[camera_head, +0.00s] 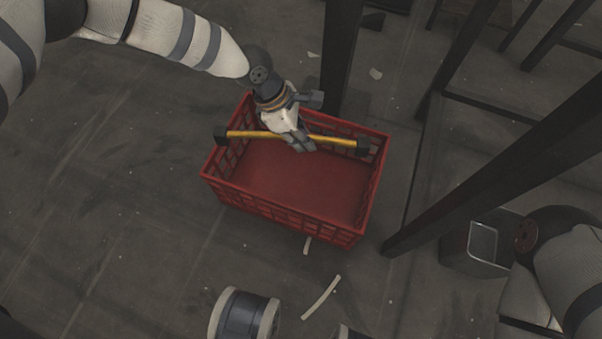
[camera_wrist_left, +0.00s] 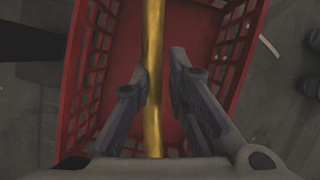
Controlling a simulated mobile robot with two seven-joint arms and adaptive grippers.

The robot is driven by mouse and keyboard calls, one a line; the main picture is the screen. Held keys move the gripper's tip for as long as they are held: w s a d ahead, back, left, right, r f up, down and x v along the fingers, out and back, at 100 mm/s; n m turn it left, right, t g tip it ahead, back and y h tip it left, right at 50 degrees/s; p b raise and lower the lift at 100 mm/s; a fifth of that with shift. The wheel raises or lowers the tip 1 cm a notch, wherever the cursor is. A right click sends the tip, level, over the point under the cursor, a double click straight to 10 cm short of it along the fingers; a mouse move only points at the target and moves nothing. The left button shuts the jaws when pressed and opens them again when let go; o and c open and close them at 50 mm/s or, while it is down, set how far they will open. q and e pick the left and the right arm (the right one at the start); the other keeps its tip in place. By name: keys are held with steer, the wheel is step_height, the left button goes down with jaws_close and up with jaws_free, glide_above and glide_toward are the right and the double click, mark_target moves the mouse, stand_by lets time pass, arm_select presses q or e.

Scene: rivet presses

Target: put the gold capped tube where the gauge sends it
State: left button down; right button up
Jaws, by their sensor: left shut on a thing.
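The gold tube (camera_head: 335,139) has dark caps at both ends. It lies nearly level in the picture, crossing over the red crate (camera_head: 285,212). Its left cap overlaps the crate's left rim and its right cap shows near the right wall. My left gripper (camera_head: 303,147) is shut on the tube near its middle. In the left wrist view the tube (camera_wrist_left: 153,50) runs between the fingers of the left gripper (camera_wrist_left: 160,75), with the red crate (camera_wrist_left: 77,75) below. How high the tube is above the crate is hard to tell. My right gripper is out of view. No gauge is recognisable.
The crate's visible floor is bare. Dark frame posts (camera_head: 500,140) stand to its right, and one rises just behind it. A grey box-like thing (camera_head: 468,250) is at lower right near my right arm. Pale scraps (camera_head: 321,298) lie on the floor. The floor at left is clear.

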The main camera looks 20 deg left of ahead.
arm_select(q)
steer(key=shift+f, duration=0.8)
steer(key=shift+r, duration=0.1)
steer(key=c, duration=1.5)
jaws_free()
steer(key=v, duration=1.2)
steer(key=shift+a, duration=0.1)
